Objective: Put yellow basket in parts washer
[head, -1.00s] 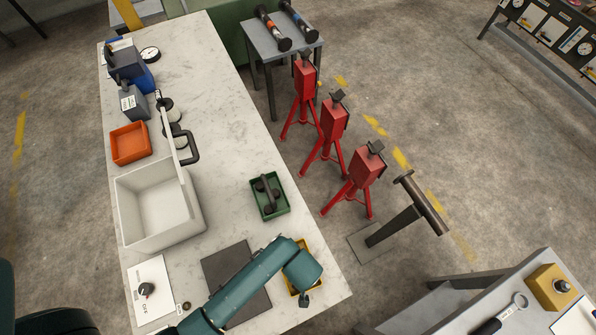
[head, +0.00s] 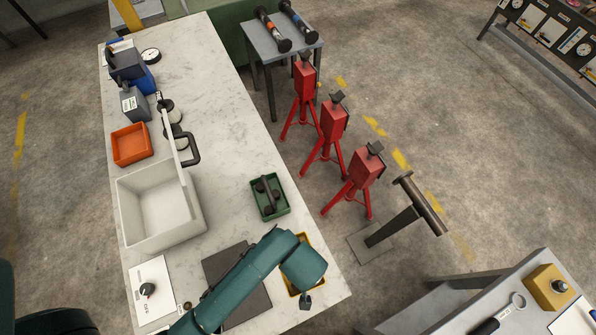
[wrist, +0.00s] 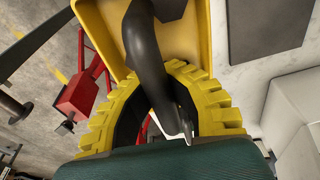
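The yellow basket (head: 306,243) lies on the bench near its right edge, mostly hidden under my arm in the head view. In the wrist view its yellow wall (wrist: 112,25) shows at the top, with a thick dark curved piece across it. The white parts washer (head: 130,212) is open-topped, at the bench's left, with a raised lid and black handle (head: 193,148).
An orange tray (head: 131,144) lies behind the washer. A dark mat (head: 222,262) and a white knob panel (head: 152,272) are near. Red stands (head: 366,168) are off the bench's right side.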

